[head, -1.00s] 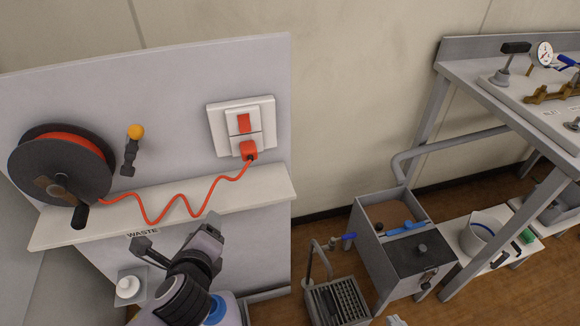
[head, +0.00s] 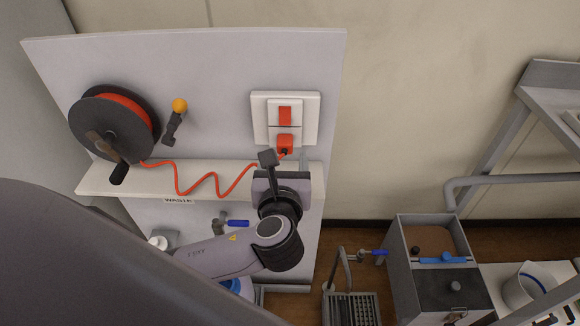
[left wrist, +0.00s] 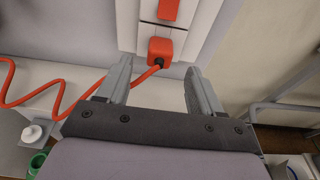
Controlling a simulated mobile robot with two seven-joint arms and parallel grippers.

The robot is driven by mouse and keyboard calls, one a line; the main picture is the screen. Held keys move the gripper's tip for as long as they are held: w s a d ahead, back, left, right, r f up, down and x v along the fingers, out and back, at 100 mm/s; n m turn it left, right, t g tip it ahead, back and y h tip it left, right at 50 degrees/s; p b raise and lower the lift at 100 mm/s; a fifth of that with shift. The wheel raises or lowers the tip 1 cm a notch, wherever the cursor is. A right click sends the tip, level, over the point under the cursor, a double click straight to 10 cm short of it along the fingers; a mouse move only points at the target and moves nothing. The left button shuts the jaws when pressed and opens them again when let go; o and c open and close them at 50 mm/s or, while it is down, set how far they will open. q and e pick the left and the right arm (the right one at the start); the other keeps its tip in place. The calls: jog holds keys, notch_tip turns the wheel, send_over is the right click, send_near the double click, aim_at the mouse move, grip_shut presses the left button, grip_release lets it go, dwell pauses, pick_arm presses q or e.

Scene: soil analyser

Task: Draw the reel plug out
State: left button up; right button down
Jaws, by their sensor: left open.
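The red reel plug (head: 285,142) sits in the lower part of the white wall socket (head: 309,122), below a red switch (head: 285,116). A red cord (head: 205,187) runs from the plug along the shelf to the reel (head: 115,125) on the left. My left gripper (head: 286,160) is just below and in front of the plug, open. In the left wrist view, its two fingers (left wrist: 158,88) stand apart and the plug (left wrist: 160,50) shows beyond them, roughly centred in the gap, not gripped. My right gripper is not in view.
A white shelf (head: 125,182) marked WASTE juts out under the socket. A lever with an orange knob (head: 179,106) is on the panel beside the reel. To the right are a grey bin (head: 405,262) and a metal bench (head: 515,125).

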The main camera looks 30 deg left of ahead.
aim_at(284, 150)
pick_arm(q)
jog(key=shift+x, duration=2.7)
jog(key=c, duration=1.2)
jog(key=o, duration=0.3)
jog(key=shift+f, duration=0.1)
jog(key=shift+c, duration=1.4)
jog(key=shift+s+d+p, duration=0.3)
jog(key=shift+s+p, duration=0.3)
jog(key=shift+s+d+p, duration=0.2)
jog(key=shift+s+p, duration=0.25)
jog(key=shift+s, duration=0.05)
jog(key=shift+f+p+v, duration=0.15)
jog(key=shift+p+v, duration=0.35)
jog(key=shift+v, duration=0.25)
jog(key=shift+f+p+v, duration=0.15)
jog(key=shift+p+v, duration=0.3)
jog(key=shift+v, duration=0.35)
